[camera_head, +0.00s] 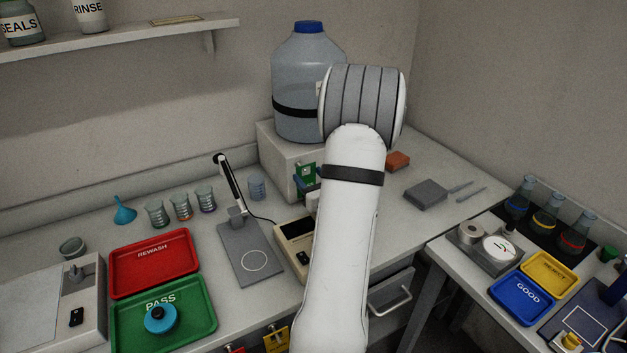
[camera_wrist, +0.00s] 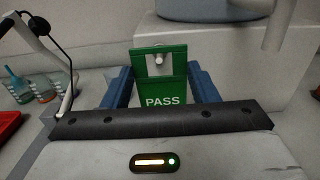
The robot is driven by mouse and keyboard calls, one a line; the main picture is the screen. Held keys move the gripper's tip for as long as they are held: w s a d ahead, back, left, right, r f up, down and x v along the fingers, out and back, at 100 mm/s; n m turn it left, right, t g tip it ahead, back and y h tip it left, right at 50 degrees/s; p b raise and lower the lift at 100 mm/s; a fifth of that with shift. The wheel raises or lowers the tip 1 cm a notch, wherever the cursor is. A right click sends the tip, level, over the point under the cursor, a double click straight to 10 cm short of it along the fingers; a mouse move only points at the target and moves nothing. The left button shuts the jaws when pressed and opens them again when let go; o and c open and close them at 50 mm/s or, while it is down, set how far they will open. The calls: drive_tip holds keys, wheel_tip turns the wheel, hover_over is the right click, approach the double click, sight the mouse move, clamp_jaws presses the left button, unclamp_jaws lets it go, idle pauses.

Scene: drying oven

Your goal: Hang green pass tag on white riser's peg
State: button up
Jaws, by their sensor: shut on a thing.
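The green PASS tag (camera_wrist: 165,92) is upright between the blue fingers of my gripper (camera_wrist: 160,95), which is shut on it. In the wrist view the round, pale end of the peg (camera_wrist: 158,61) shows within the tag's top opening; how deep the peg sits in it cannot be told. The white riser (camera_wrist: 215,50) stands close behind the tag. In the head view the tag (camera_head: 307,172) is at the riser's (camera_head: 273,150) front face, and my arm hides most of my gripper (camera_head: 308,187).
A large blue-capped jug (camera_head: 300,75) stands on the riser. A grey stand (camera_head: 245,250) with an upright arm is left of the riser, and a beige device (camera_head: 292,240) is just below the tag. Red (camera_head: 180,260) and green (camera_head: 200,300) trays lie further left.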

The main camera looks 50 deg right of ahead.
sight(307, 176)
drive_tip(key=shift+x, duration=0.85)
drive_tip(key=shift+w+d+f+b, duration=0.2)
drive_tip(key=shift+w+f+b, duration=0.35)
drive_tip(key=shift+b, duration=0.2)
drive_tip(key=o, duration=1)
drive_tip(key=b+v, duration=0.1)
drive_tip(key=v, duration=0.6)
drive_tip(key=shift+s+a, duration=0.15)
drive_tip(key=shift+s, duration=0.25)
